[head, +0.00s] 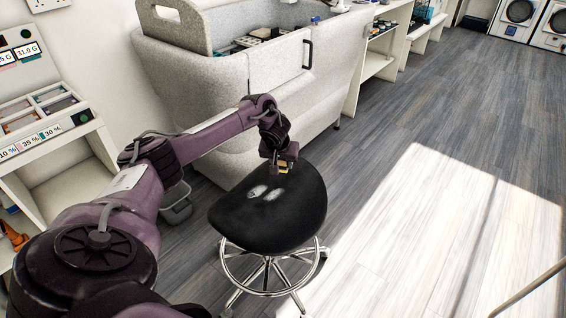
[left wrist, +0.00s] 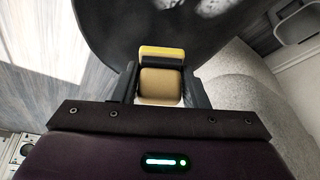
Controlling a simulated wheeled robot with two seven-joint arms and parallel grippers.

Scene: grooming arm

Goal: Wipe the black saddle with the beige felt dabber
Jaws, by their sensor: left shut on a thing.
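The black saddle (head: 262,222) is the seat of a wheeled stool in the middle of the head view. Two whitish smudges (head: 265,192) lie on its upper surface. My left gripper (head: 285,166) is over the saddle's far edge, just beyond the smudges. It is shut on the beige felt dabber, which shows between the fingers in the left wrist view (left wrist: 161,87), with a yellow part at its far end. The black saddle fills the top of that view (left wrist: 150,22). I cannot tell whether the dabber touches the saddle. My right gripper is not in view.
A light grey tub (head: 200,85) with a handle stands behind the stool. A white shelf unit with trays (head: 60,130) is at the left. The stool's chrome base (head: 268,270) stands on the wood floor. Open floor (head: 440,200) lies to the right.

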